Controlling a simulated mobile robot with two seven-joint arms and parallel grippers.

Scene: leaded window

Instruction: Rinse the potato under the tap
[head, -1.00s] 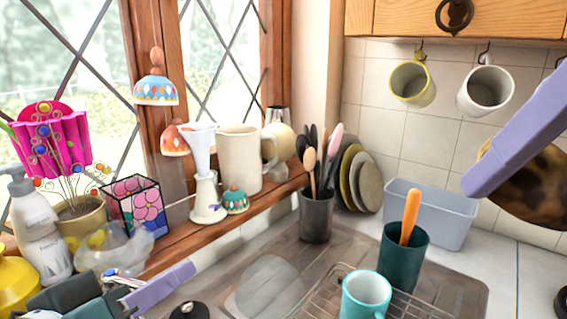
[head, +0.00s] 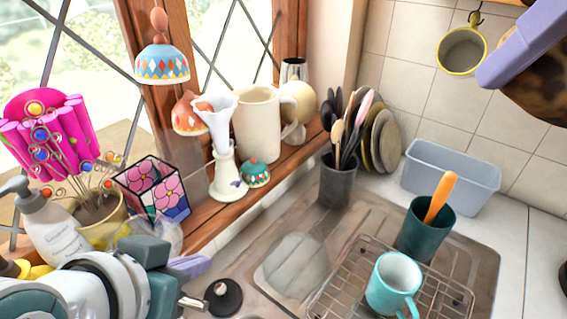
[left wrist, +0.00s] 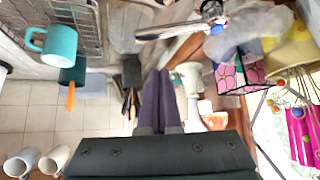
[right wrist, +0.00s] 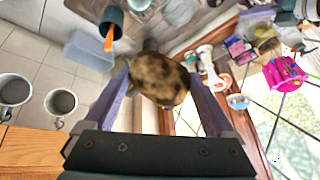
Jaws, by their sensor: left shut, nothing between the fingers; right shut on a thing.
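The potato (head: 545,88) is large, brown and mottled with dark patches. It is at the upper right of the head view, partly cut off by the edge. My right gripper (head: 490,76) is shut on it, and the right wrist view shows the potato (right wrist: 158,80) between both purple fingers. It is held up in the air, apart from the counter. My left gripper (head: 195,264) is shut and empty at the lower left, its purple fingers together in the left wrist view (left wrist: 160,78). The chrome tap (left wrist: 180,28) shows there; in the head view my left arm hides most of it.
A wire rack with a turquoise mug (head: 393,280) stands on the drainer. A dark green cup (head: 425,232), a grey tub (head: 450,178) and a utensil pot (head: 337,183) stand behind. The sill (head: 210,222) holds a cream mug (head: 257,125) and ornaments. A soap bottle (head: 50,225) is at left.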

